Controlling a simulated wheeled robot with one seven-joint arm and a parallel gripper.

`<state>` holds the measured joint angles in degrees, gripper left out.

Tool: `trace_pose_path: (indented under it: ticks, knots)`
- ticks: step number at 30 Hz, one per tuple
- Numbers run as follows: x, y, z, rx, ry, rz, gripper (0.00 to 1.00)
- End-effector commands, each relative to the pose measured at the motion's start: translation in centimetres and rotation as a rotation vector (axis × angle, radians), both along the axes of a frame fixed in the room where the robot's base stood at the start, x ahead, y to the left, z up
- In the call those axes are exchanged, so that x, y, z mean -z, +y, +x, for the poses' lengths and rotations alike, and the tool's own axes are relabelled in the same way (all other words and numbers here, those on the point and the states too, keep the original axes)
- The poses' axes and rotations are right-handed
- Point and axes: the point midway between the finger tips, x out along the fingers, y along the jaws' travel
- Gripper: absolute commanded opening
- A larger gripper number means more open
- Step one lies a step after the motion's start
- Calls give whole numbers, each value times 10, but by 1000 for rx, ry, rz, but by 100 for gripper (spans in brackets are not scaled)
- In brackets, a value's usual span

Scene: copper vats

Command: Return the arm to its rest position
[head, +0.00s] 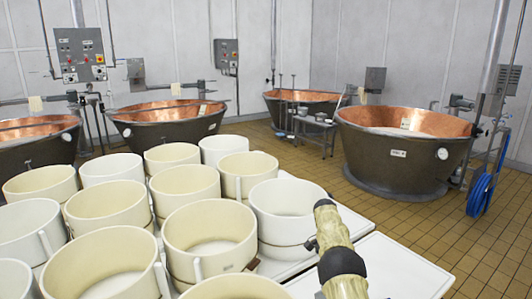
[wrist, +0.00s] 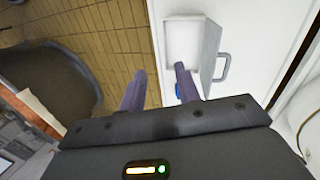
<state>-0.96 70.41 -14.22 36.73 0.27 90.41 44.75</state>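My arm (head: 338,250) rises from the bottom of the head view, over the white table edge, beside the white moulds. My gripper (wrist: 160,82) shows in the wrist view, with two purple-grey fingers spread apart and nothing seen between them. The gripper itself is not clearly made out in the head view. Beyond the right finger, a white box-like thing (wrist: 183,42) with a grey handled side (wrist: 212,60) shows in the wrist view. A small blue patch lies by that finger, too small to tell what it is.
Several round cream and white moulds (head: 210,235) crowd the white table (head: 395,268) left of my arm. Copper vats stand behind, one large vat (head: 400,165) at the right. A blue hose (head: 481,195) hangs at the far right. Tiled floor (head: 440,225) is clear between.

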Motion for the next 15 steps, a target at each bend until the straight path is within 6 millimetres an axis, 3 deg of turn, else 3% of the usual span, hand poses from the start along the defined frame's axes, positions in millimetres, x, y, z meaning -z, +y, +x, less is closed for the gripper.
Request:
trace_pose_path:
  ticks: [8, 15]
  knots:
    - [-20, 4, -22, -128, -77, 91, 33]
    - [-33, 11, -59, -258, -147, 157, 33]
